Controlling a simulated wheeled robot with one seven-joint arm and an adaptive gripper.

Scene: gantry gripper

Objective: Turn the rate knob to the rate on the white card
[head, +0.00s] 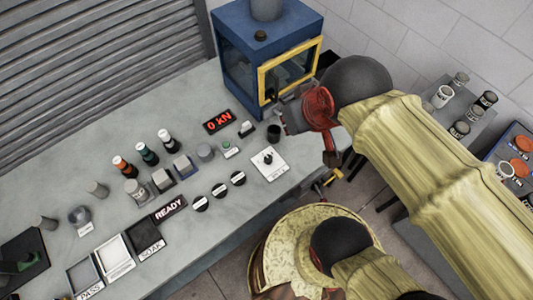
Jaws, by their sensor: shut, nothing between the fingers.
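I cannot pick out a separate white card showing a rate. My gripper (287,118), grey beyond a red wrist link, is shut and empty. It hangs in front of the blue cabinet, above and right of the plate and apart from the knob. Its fingertips are small and partly hard to make out.
A blue cabinet (238,58) with a yellow-framed door (290,68) stands behind my gripper. A red display (218,122) reads 0 kN. Three round black-and-white dials (219,190) lie left of the plate. A READY sign (170,209), bottles and trays fill the bench's left.

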